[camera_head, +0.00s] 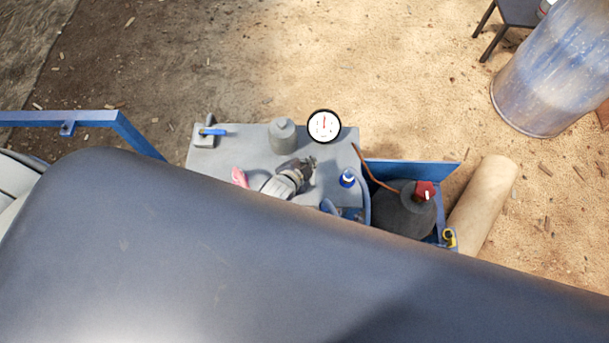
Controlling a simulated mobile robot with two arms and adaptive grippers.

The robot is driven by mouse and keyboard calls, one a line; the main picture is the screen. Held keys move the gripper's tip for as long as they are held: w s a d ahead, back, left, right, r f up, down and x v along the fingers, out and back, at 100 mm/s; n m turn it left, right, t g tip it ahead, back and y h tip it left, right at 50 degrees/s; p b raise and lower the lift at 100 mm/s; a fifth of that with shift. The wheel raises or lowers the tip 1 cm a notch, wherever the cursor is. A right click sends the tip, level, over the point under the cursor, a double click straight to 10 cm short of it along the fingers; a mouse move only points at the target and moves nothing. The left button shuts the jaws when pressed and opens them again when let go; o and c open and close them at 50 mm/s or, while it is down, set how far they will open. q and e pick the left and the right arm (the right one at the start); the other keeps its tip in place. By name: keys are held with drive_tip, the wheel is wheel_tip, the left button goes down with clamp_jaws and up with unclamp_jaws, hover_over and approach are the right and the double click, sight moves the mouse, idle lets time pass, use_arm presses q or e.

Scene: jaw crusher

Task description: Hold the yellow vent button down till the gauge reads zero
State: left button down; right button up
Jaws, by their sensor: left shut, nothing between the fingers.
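The round white gauge (324,126) with a black rim stands at the back edge of a grey bench top. Its red needle points about straight up; the numbers are too small to read. A small yellow part (449,238) with a dark centre sits on a blue frame at the right; I cannot tell whether it is the vent button. My left gripper (311,163) is shut and empty over the grey bench, below the gauge in the picture and well left of the yellow part. My right gripper is out of view.
The grey bench top (232,150) holds a grey cylinder (283,134), a blue-handled valve (213,132) and a blue-capped fitting (348,178). A dark tank (400,214) with a red part (425,191) stands right. A large dark curved surface (200,255) hides the foreground.

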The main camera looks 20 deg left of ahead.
use_arm(q)
wheel_tip(320, 180, down, 3)
drive_tip(key=shift+f+b, duration=0.1)
drive_tip(key=shift+b, duration=0.7)
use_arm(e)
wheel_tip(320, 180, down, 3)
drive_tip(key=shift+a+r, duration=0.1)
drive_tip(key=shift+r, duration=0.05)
use_arm(q)
drive_tip(key=shift+f, duration=0.15)
idle(0.3)
drive_tip(key=shift+f, duration=0.25)
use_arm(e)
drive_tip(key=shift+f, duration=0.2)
use_arm(q)
drive_tip(key=shift+f+b, duration=0.6)
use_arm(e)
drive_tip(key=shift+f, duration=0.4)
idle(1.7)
use_arm(q)
drive_tip(key=shift+r, duration=0.1)
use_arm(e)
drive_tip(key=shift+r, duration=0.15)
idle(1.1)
use_arm(q)
drive_tip(key=shift+r+p, duration=0.9)
drive_tip(key=shift+p, duration=0.15)
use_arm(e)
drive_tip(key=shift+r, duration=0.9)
